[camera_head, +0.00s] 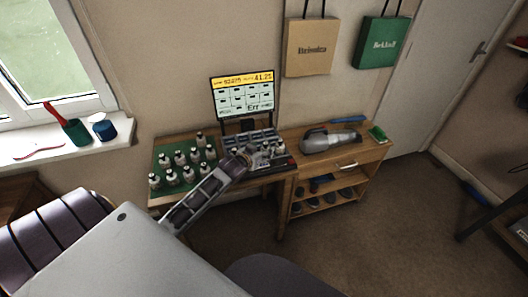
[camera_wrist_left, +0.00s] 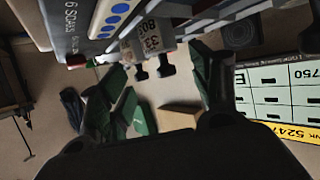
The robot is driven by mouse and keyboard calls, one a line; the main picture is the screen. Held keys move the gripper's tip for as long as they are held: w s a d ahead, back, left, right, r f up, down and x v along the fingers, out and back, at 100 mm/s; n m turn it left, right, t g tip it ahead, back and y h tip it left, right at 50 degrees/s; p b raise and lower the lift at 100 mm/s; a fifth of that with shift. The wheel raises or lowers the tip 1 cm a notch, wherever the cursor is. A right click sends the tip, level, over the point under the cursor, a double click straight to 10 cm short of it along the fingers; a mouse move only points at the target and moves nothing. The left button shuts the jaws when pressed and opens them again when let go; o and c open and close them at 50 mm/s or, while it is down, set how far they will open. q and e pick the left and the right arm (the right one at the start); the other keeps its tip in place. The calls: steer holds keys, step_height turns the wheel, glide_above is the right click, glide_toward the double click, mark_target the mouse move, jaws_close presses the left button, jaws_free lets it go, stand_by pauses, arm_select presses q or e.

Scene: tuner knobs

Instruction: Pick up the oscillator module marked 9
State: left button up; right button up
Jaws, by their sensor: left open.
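Several small pale modules with dark tops, such as this one (camera_head: 189,175), stand on a green mat (camera_head: 160,150) on the left of the desk. Their marks are too small to read, so I cannot tell which is marked 9. My left gripper (camera_head: 257,156) is over the grey compartment rack (camera_head: 262,136) at the middle of the desk and partly hides it. In the left wrist view the left gripper (camera_wrist_left: 162,72) is open.
A lit screen (camera_head: 244,96) stands behind the rack and shows in the left wrist view (camera_wrist_left: 280,92). A grey handheld vacuum (camera_head: 328,139) lies on the desk's right part, near a green object (camera_head: 377,133). Shelves below hold dark items.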

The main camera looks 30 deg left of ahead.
mark_target(265, 147)
steer(key=shift+a, duration=0.3)
steer(key=shift+s+d, duration=0.1)
arm_select(q)
steer(key=shift+w+a+f, duration=0.15)
steer(key=shift+w, duration=0.25)
steer(key=shift+a+x, duration=0.2)
steer(key=shift+x, duration=1.65)
steer(key=shift+w+f, duration=0.15)
steer(key=shift+w, duration=0.1)
arm_select(e)
steer(key=shift+w+a, duration=0.3)
steer(key=shift+w, duration=0.1)
